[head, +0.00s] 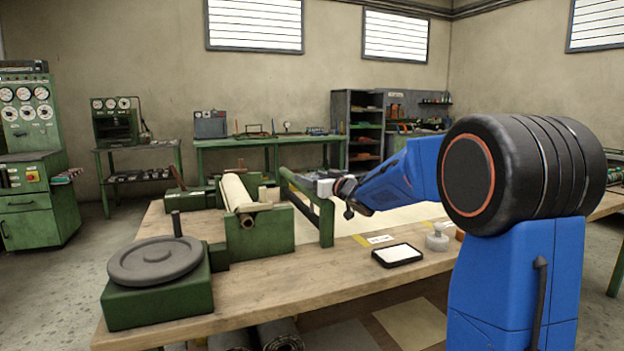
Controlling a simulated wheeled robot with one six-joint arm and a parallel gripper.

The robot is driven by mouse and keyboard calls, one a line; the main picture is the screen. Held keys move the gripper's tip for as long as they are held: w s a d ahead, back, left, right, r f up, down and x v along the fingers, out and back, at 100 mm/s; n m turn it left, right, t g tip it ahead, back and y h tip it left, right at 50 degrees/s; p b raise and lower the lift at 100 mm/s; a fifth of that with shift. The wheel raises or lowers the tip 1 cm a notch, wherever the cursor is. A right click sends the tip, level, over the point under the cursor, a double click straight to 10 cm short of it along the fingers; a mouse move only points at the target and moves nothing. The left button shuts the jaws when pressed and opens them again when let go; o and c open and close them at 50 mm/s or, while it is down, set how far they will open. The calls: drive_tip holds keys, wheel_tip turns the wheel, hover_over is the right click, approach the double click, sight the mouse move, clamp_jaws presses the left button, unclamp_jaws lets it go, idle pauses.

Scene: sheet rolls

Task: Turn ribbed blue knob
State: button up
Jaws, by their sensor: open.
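I cannot make out a ribbed blue knob in the head view; it may be hidden or out of frame. My blue arm reaches left from the right side. My gripper (349,207) is small and dark at its end, over the workbench beside a green upright frame (326,222). It is open, and I see nothing held in it. A pale box-like part shows just left of it; I cannot tell what it belongs to.
The wooden workbench (310,283) carries a grey round plate (155,260) on a green base, a cream roll (238,193) in a green cradle (262,237), a black-framed white pad (397,254) and a pale weight-like piece (437,238). The bench's front middle is clear.

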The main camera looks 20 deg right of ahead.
drive_tip(key=shift+c, duration=0.7)
drive_tip(key=c, duration=0.9)
drive_tip(key=shift+a+m+h, duration=0.1)
drive_tip(key=shift+m+h, duration=1.35)
drive_tip(key=shift+h, duration=0.8)
drive_tip(key=shift+m+h, duration=1.45)
drive_tip(key=shift+h, duration=0.8)
drive_tip(key=shift+m+g+h, duration=0.8)
drive_tip(key=shift+m+h, duration=1.1)
drive_tip(key=shift+h, duration=0.9)
drive_tip(key=o, duration=1)
drive_tip(key=shift+o, duration=0.2)
